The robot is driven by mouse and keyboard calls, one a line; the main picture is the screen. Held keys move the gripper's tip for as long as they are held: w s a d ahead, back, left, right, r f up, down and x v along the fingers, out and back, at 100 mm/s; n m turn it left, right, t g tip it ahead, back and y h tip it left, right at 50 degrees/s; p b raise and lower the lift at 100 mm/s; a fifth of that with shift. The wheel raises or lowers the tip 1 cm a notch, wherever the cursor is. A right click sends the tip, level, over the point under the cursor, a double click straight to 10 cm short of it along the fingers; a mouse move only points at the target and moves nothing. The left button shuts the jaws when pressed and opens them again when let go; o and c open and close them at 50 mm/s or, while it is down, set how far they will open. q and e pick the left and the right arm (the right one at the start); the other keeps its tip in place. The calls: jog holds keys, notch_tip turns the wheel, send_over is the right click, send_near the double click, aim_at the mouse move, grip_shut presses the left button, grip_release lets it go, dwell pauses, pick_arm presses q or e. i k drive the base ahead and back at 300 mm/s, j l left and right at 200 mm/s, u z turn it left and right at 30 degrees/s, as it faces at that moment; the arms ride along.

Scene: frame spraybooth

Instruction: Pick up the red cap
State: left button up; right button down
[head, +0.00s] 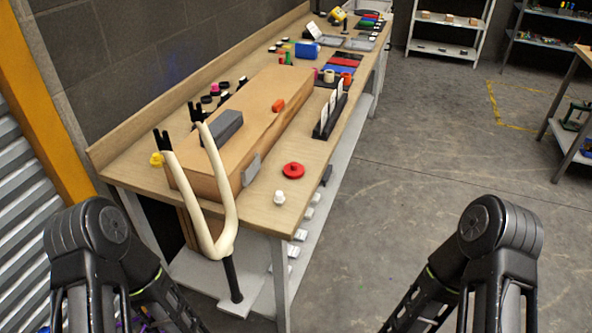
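The red cap (293,170) is a round red disc with a small raised knob. It lies on the near right part of the wooden workbench top (262,205), near its right edge, with bare wood around it. My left arm comes in at the lower left and my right arm at the lower right, both well short of the bench top. Neither gripper shows in the head view; both are below the picture's edge.
A small white cap (279,197) lies in front of the red cap. A cream bicycle fork (222,240) stands upright at the bench's near end. Floor on the right is open.

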aim_at(294, 170)
jog(key=j+u, duration=0.2)
jog(key=u, duration=2.1)
jog(key=z, duration=2.4)
jog(key=i+l, duration=0.2)
jog(key=l, duration=0.2)
jog(key=i+l, duration=0.45)
jog(key=l, duration=0.3)
jog(key=i+l, duration=0.2)
jog(key=l, duration=0.2)
